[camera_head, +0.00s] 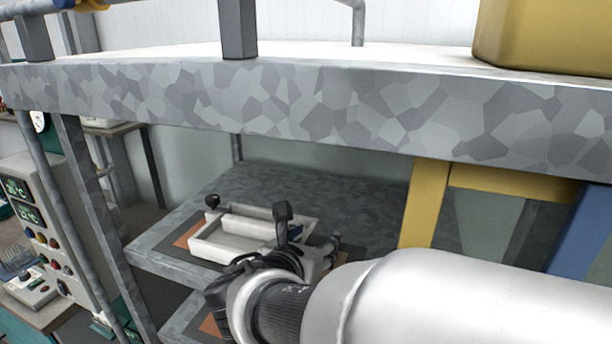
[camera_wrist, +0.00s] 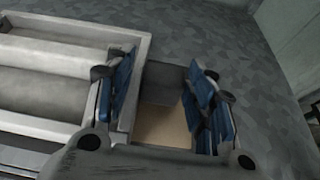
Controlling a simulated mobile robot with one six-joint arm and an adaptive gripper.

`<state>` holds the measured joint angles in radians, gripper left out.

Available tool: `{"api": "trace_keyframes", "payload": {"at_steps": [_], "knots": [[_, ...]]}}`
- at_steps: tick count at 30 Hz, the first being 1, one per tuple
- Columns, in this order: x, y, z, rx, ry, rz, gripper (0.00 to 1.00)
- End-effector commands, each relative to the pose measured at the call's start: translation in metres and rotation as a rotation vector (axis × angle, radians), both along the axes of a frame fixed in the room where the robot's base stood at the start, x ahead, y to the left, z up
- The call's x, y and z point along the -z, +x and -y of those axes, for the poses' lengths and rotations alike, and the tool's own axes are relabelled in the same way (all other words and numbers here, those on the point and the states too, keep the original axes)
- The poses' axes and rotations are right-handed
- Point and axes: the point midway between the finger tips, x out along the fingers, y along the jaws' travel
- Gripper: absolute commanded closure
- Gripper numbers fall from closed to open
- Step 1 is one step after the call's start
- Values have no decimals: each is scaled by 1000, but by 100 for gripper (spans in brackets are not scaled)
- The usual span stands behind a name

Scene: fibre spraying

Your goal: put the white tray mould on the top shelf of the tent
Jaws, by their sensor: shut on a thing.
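The white tray mould (camera_head: 208,250) is a shallow rectangular open tray with a divider, over a grey shelf (camera_head: 165,262) behind the grey front beam. I cannot tell whether it rests on the shelf or is just above it. My gripper (camera_head: 305,238) is at its right end, shut on the mould. In the wrist view the mould (camera_wrist: 60,120) fills the left side, its end wall beside the left blue-padded finger of my gripper (camera_wrist: 163,95). The right finger stands outside the mould. My arm hides part of the shelf's front right.
A thick grey beam (camera_head: 300,105) crosses in front, above the shelf. A lower level with an orange patch (camera_head: 210,326) lies beneath. A yellow post (camera_head: 424,205) stands right. A control panel (camera_head: 45,225) is left. The shelf behind the mould is clear.

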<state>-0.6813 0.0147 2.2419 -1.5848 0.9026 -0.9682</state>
Motion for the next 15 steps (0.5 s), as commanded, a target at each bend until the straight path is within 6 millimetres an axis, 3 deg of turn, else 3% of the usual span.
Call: {"api": "trace_keyframes", "payload": {"at_steps": [11, 12, 15], "knots": [[10, 1, 0, 1, 2, 7, 93], [13, 0, 0, -1, -4, -2, 48], [13, 0, 0, 0, -3, -1, 41]]}}
